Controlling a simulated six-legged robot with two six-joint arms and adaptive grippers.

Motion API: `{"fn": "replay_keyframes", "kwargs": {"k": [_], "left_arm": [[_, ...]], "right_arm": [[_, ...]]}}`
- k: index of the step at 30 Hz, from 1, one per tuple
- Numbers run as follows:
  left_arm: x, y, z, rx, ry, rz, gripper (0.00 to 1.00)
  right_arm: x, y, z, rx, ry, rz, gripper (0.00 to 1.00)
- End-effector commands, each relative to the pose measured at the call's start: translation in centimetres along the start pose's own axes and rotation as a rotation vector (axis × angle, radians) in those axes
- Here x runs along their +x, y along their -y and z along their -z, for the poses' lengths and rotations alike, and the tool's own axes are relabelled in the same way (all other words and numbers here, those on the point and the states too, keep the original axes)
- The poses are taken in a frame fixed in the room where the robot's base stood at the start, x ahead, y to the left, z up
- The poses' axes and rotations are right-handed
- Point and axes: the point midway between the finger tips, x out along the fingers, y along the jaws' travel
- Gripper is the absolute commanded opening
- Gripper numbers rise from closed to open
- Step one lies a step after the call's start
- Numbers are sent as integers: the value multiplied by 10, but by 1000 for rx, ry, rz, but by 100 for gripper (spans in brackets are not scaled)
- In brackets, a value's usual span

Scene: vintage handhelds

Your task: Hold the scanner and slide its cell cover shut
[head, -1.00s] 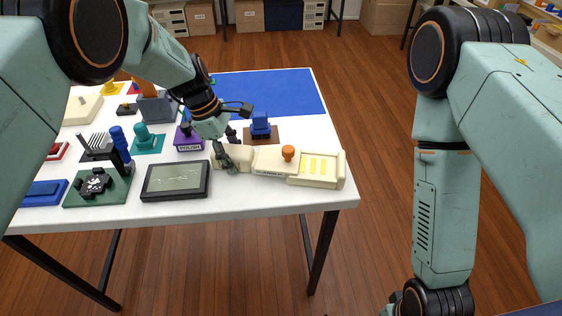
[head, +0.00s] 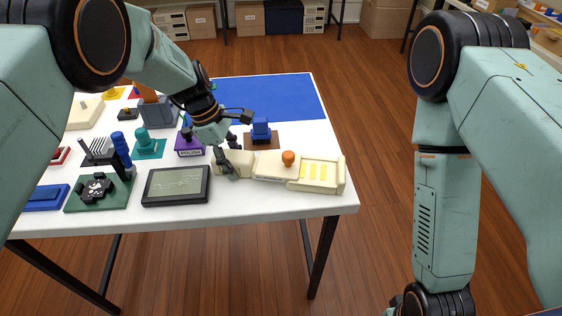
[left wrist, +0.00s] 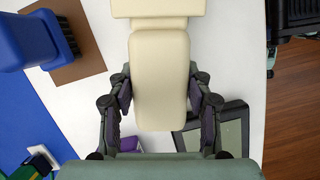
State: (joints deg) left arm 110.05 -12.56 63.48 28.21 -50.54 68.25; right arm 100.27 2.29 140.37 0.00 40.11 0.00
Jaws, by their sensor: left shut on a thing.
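The cream scanner (head: 246,171) lies along the table's front right edge. Its wide right end has an open bay with yellow cells (head: 313,171). The cream cell cover with an orange knob (head: 288,158) sits left of the cells, leaving them exposed. My left gripper (head: 237,161) is shut on the scanner's left end. In the left wrist view, the fingers (left wrist: 162,98) stand on both sides of the scanner's rounded cream end (left wrist: 160,68). My right gripper is out of view; only my right arm shows.
A dark-framed screen (head: 176,185) lies just left of the scanner. A brown base with a blue piece (head: 261,131) and a purple box (head: 189,142) stand behind it. A blue mat (head: 280,98) covers the back right. The table's right edge is close by the scanner.

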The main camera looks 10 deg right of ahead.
Motion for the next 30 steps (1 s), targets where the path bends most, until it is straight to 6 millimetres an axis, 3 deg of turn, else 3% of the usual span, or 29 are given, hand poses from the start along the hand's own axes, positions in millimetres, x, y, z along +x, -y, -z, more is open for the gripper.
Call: {"fn": "replay_keyframes", "kwargs": {"k": [30], "left_arm": [[-2,0,-1,-2,1,1,0]], "right_arm": [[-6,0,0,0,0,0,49]]}}
